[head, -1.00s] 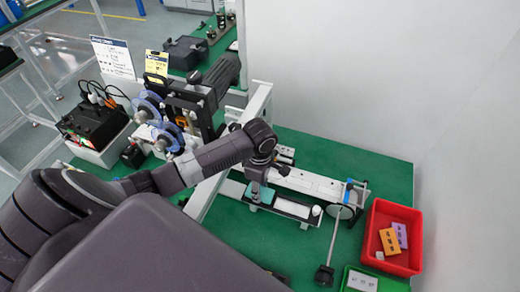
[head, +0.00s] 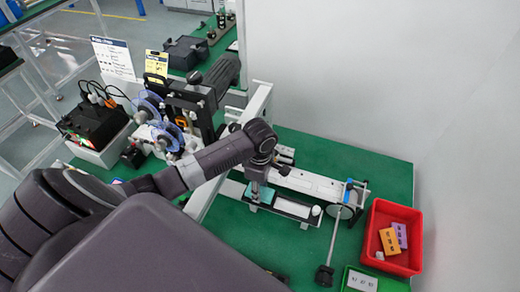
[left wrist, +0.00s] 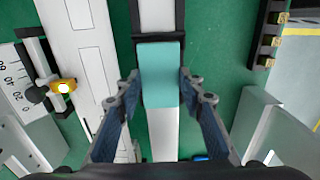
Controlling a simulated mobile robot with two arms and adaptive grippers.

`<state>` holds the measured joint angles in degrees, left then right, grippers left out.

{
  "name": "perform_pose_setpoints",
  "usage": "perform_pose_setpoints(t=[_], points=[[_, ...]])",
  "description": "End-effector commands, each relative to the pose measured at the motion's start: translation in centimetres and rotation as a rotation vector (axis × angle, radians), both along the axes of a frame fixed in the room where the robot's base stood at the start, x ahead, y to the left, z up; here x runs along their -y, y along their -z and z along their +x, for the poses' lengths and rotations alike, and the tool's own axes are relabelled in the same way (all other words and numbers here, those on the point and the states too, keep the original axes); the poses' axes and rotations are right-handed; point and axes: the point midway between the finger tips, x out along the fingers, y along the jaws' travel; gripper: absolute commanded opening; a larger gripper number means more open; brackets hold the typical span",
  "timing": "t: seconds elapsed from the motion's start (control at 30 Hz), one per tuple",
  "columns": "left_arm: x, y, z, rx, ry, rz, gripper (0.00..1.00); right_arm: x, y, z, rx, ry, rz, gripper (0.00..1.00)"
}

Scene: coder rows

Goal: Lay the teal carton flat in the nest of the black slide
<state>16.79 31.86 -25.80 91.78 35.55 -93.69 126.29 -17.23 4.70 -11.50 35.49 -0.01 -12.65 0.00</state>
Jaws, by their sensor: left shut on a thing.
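The teal carton (head: 266,195) is under my left gripper (head: 258,190) in the head view. In the left wrist view the carton (left wrist: 160,76) lies between the two blue-padded fingers of my left gripper (left wrist: 158,92), which is shut on it. Its broad face looks level and in line with the black slide (head: 292,207). The slide's dark edge (left wrist: 155,38) shows at the carton's far end, with white strip beyond it and below it. Whether the carton touches the nest floor is hidden. My right gripper is not in view.
A long white rail (head: 312,184) runs beside the slide. A red bin (head: 373,220) with orange and purple cartons stands at the right. A green tray with a white label (head: 361,281) is at the bottom right. A machine with blue reels (head: 165,135) stands left.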

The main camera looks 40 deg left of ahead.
Motion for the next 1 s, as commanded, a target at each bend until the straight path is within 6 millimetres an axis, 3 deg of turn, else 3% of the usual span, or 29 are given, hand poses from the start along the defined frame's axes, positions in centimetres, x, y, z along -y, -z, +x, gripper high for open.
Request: perform_pose_setpoints(t=[1.0], points=[[0.1,1.1,0.0,-0.001,0.000,-0.001,0.24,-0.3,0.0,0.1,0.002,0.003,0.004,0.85]])
